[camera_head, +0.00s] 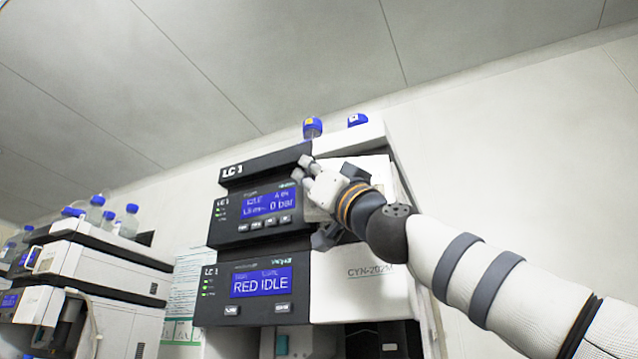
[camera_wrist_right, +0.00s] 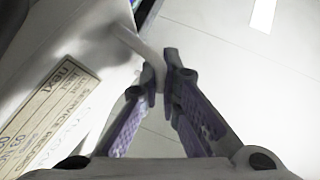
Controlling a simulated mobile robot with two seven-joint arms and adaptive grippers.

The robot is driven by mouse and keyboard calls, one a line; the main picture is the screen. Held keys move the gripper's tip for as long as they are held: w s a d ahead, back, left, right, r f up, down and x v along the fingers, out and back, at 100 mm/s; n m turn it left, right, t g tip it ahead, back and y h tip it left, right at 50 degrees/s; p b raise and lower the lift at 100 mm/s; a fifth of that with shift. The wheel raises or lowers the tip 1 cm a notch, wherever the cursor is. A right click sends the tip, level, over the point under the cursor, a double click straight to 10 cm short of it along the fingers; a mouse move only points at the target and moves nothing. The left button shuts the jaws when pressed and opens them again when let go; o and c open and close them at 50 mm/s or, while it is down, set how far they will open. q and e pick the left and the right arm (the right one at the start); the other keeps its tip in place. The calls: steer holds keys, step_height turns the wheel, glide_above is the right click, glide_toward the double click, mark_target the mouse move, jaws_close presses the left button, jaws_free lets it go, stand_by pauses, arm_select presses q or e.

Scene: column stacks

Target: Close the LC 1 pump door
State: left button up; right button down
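My right gripper (camera_head: 303,168) is at the right of this display, and my arm hides much of the module's right side. A white panel, apparently the pump door (camera_head: 371,168), shows behind my wrist; how far it is open is unclear. In the right wrist view my right gripper (camera_wrist_right: 160,78) has its fingertips close together around a pale strip (camera_wrist_right: 149,53), apparently the door's edge. My left gripper is not in view.
Below is a module with a RED IDLE display (camera_head: 262,281) and a CYN-202M front (camera_head: 345,287). Blue-capped bottles (camera_head: 312,127) top the stack. A second stack (camera_head: 90,275) stands at the left. The wrist view shows a service label (camera_wrist_right: 45,115) on a white surface.

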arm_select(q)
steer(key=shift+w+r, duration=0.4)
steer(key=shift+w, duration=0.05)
arm_select(e)
steer(key=shift+w+d+r+m+t+h, duration=0.1)
steer(key=shift+w+m+t+h, duration=0.45)
steer(key=shift+h, duration=0.45)
steer(key=shift+w+m+t+h, duration=0.45)
steer(key=shift+w+t+h, duration=0.2)
steer(key=shift+h, duration=0.35)
steer(key=c, duration=1.8)
jaws_free()
steer(key=shift+s, duration=0.2)
steer(key=shift+s+n+y, duration=0.3)
steer(key=shift+s+y, duration=0.2)
steer(key=shift+s, duration=0.3)
steer(key=shift+m+h, duration=0.4)
steer(key=shift+h, duration=0.1)
steer(key=v, duration=0.3)
steer(key=w+v, duration=0.1)
steer(key=v, duration=0.3)
steer(key=f+v, duration=0.1)
steer(key=v, duration=0.3)
steer(key=shift+w+d, duration=0.2)
steer(key=shift+d, duration=0.05)
